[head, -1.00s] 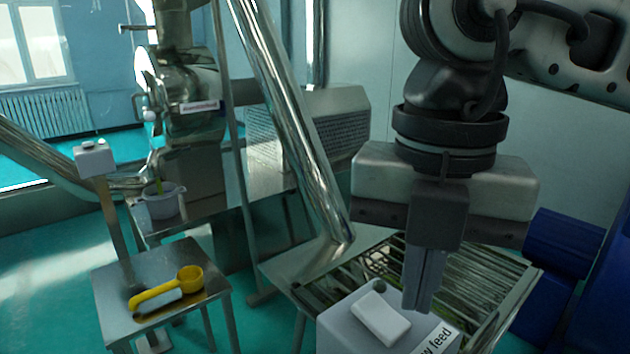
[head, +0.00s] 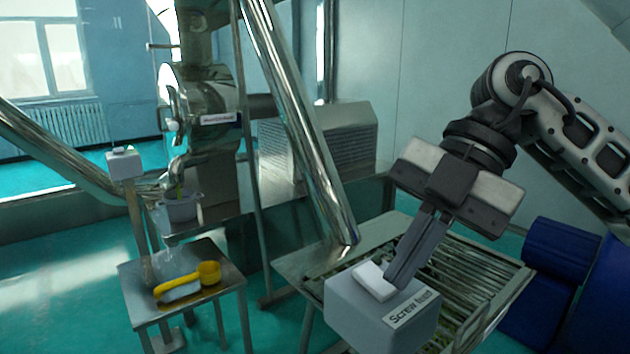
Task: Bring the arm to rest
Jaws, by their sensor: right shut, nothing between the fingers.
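My right gripper (head: 402,277) is in the right half of the head view. Its fingers are together with nothing between them, tilted down and to the left. The fingertips overlap the right side of the white rocker switch (head: 374,281) on the grey box labelled "Screw feed" (head: 357,314); I cannot tell whether they touch it. The right arm reaches in from the right. My left gripper does not show.
The vibrating sieve (head: 479,265) with its slatted top lies behind the box. A shiny steel tube (head: 305,135) slopes down to it. A small table (head: 137,313) on the left bears a yellow scoop (head: 190,280). Blue drums (head: 557,262) stand at the right.

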